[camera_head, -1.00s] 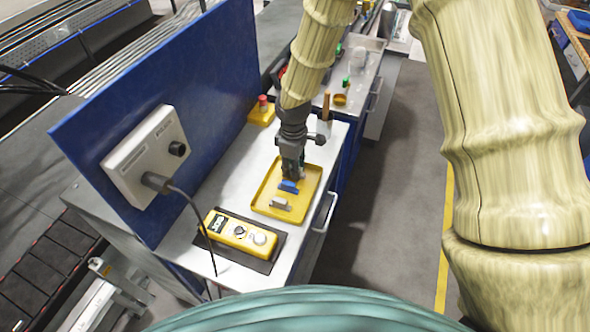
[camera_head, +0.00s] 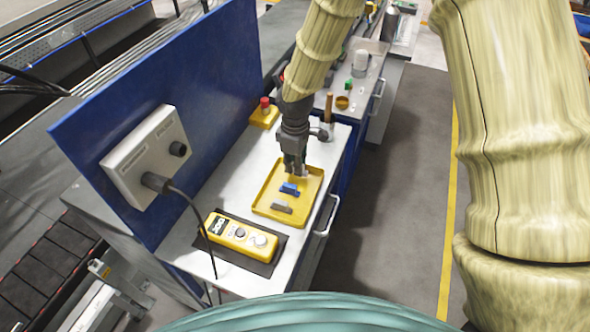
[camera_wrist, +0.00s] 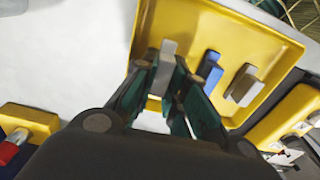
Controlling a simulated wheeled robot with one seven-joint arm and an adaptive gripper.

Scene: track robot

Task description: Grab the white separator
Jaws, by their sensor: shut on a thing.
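My gripper (camera_head: 296,168) is over the far part of a shallow yellow tray (camera_head: 258,208) on the light worktop. In the wrist view my gripper (camera_wrist: 163,72) has its two green fingers on either side of an upright whitish separator (camera_wrist: 168,48), and it is shut on it. The separator's lower part is hidden by the fingers. A blue piece (camera_head: 290,188) lies in the tray close by, and it also shows in the wrist view (camera_wrist: 209,67) right of the fingers. A grey piece (camera_head: 282,207) lies nearer the tray's front, farther right in the wrist view (camera_wrist: 243,85).
A yellow handheld device (camera_head: 240,234) on a dark mat is in front of the tray. A red-topped emergency stop (camera_head: 264,112) stands behind left. A blue panel (camera_head: 190,85) with a grey control box (camera_head: 146,150) borders the left. Worktop left of the tray is bare.

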